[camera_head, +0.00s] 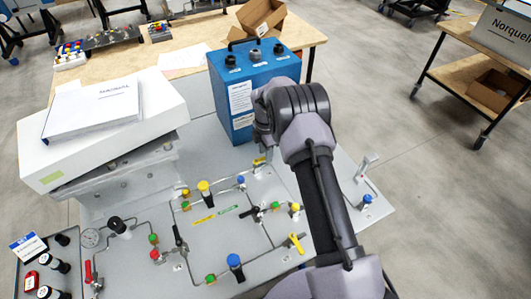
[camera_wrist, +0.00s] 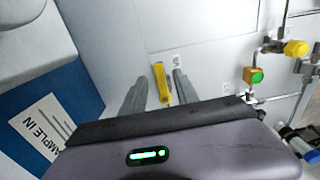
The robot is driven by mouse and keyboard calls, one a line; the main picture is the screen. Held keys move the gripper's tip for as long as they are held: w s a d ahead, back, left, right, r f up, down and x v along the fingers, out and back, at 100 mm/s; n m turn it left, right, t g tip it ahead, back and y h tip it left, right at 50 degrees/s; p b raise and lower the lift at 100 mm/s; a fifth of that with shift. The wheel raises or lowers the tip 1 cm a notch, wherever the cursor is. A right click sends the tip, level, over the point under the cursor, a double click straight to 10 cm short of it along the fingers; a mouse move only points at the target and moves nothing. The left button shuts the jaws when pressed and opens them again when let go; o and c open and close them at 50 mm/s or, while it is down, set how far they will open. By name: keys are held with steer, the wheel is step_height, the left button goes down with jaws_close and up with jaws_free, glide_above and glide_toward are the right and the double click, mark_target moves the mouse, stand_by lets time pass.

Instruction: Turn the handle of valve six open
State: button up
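A yellow valve handle (camera_wrist: 161,84) shows in the wrist view between the two grey fingers of my gripper (camera_wrist: 159,77). The fingers are apart, with a gap visible on both sides of the handle. In the head view a yellow handle tip (camera_head: 259,161) shows just below my gripper (camera_head: 263,147), in front of the blue box; my arm hides part of this area. Another yellow handle (camera_head: 297,243) is at the panel's lower right, and a red handle (camera_head: 89,271) at its left. I cannot read any valve number, so which handle is valve six is unclear.
The blue box (camera_head: 232,88) stands close behind my gripper; its side with a white label (camera_wrist: 40,127) shows at left in the wrist view. Tubing, knobs and black handles (camera_head: 178,240) crowd the grey panel (camera_head: 225,245). A white box (camera_head: 150,110) stands at left.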

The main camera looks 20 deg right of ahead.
step_height(320, 180, up, 17)
steer(key=p, duration=0.3)
steer(key=shift+f, duration=0.1)
